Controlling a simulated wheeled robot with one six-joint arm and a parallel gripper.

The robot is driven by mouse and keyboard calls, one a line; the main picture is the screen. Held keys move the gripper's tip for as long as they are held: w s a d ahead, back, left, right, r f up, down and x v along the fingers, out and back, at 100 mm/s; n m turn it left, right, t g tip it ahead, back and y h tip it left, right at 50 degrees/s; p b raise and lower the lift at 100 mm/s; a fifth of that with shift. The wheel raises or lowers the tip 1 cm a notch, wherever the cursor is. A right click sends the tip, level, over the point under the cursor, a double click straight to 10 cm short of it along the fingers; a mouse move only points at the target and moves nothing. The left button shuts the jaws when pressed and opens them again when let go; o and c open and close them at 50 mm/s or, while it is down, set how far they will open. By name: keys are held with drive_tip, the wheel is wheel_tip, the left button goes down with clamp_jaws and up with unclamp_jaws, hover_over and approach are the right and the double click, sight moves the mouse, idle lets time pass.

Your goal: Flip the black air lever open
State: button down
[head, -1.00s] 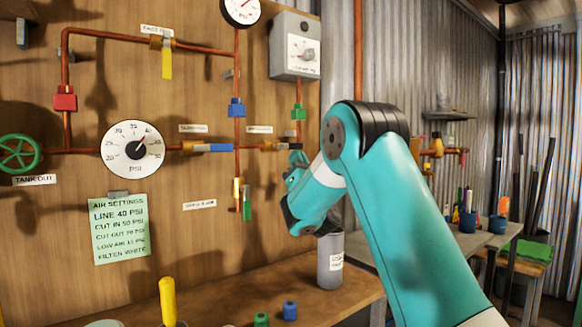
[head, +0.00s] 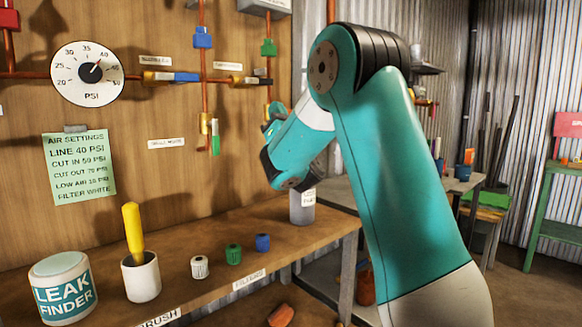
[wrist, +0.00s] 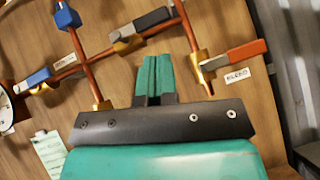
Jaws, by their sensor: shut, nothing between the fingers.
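The black lever (head: 251,81) sits on a brass valve on the horizontal copper pipe of the wooden board in the head view. In the wrist view the black lever (wrist: 147,22) lies roughly along its pipe, beyond the fingers and slightly left of them. My gripper (wrist: 153,60) has its two teal fingers together with nothing between them, and they look apart from the lever. In the head view my gripper (head: 275,112) is right of and below the lever, partly hidden by my own wrist.
A blue lever (head: 175,77) is left on the same pipe. A red-ended lever (wrist: 238,50) is right of the fingers in the wrist view. A green-handled valve (head: 215,135) hangs below the pipe. A grey canister (head: 302,208) and several small caps stand on the bench (head: 190,262).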

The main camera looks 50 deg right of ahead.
drive_tip(key=b+v, duration=0.8)
drive_tip(key=v, duration=0.3)
drive_tip(key=shift+f+b, duration=0.3)
drive_tip(key=shift+b, duration=0.1)
drive_tip(key=shift+s+a, duration=0.1)
